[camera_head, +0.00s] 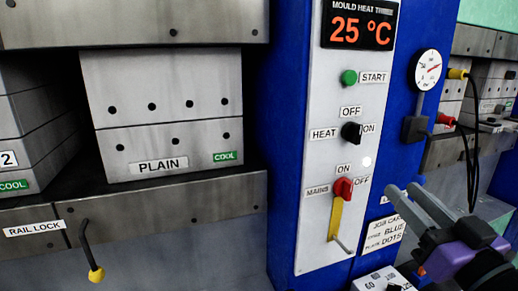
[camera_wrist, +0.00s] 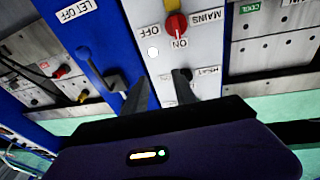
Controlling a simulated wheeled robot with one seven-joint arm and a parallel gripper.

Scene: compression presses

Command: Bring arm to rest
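My gripper (camera_head: 402,190) is at the lower right of the head view, in front of the blue press column and beside the job card. Its two grey fingers point up and left, toward the control panel. In the wrist view my gripper (camera_wrist: 162,74) shows both dark fingers apart, with only panel seen between them. It is open and empty. The red mains switch (camera_head: 343,188) is left of the fingertips in the head view. It also shows beyond the fingers in the wrist view (camera_wrist: 176,24). I cannot tell the exact distance from fingertips to panel.
The white control panel (camera_head: 320,215) carries a green start button (camera_head: 349,77) and a black heat knob (camera_head: 351,133). A gauge (camera_head: 428,69) and cables are at the right. Mould blocks (camera_head: 160,85) sit left. A yellow-tipped rail lock lever (camera_head: 92,255) hangs lower left.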

